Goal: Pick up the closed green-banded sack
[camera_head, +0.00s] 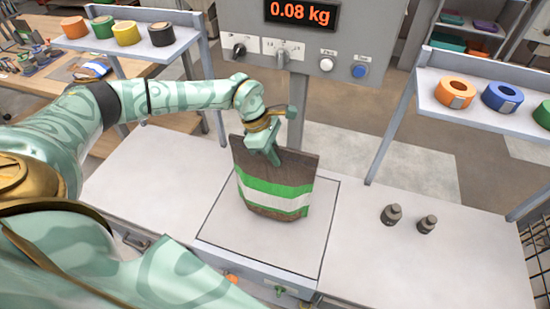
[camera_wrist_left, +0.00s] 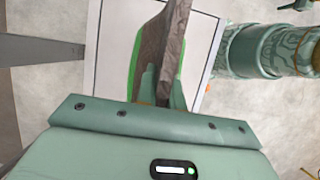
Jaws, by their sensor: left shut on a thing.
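The brown sack (camera_head: 275,187), with two green bands around a white one, is upright over the square scale plate (camera_head: 310,250) in the head view. My left gripper (camera_head: 271,156) is shut on its top edge from above. In the left wrist view the sack (camera_wrist_left: 170,50) is seen nearly edge-on between the fingers (camera_wrist_left: 160,88), its top flat and closed. The display (camera_head: 300,13) reads 0.08 kg. I cannot tell whether the sack's bottom touches the plate. My right gripper is not in view.
Two dark weights (camera_head: 391,214) stand on the white bench (camera_head: 420,265) right of the plate. Tape rolls sit on the right shelf (camera_head: 480,115) and the left shelf (camera_head: 140,45). The bench's left part is clear.

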